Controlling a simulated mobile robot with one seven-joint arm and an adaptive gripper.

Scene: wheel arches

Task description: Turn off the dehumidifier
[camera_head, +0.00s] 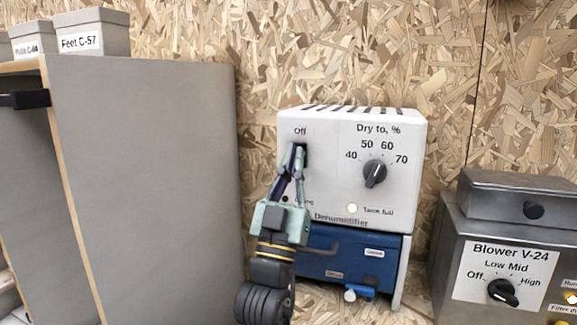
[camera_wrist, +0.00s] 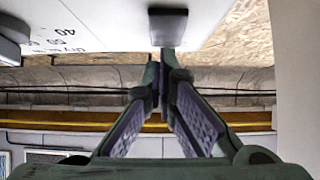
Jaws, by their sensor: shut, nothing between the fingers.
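The dehumidifier (camera_head: 335,170) is a white box with a vented top. Its dark switch (camera_head: 303,153) sits under the word "Off", partly hidden by my fingers. My gripper (camera_head: 297,148) is shut and empty, its fingertips at the switch. In the wrist view the switch is a dark block (camera_wrist: 168,25) just above my fingertips (camera_wrist: 160,60); I cannot tell whether they touch. The dial (camera_head: 374,174) marked "Dry to, %" is right of the switch. A lamp at lower left looks dark, its label partly hidden. The "Tank full" lamp (camera_head: 352,208) is pale.
A blue tank unit (camera_head: 340,262) with a small tap is below the dehumidifier. A grey cabinet (camera_head: 150,170) stands left with labelled boxes (camera_head: 85,35) on top. A metal blower box (camera_head: 465,250) with a dial is at right. A chipboard wall (camera_head: 330,50) is behind.

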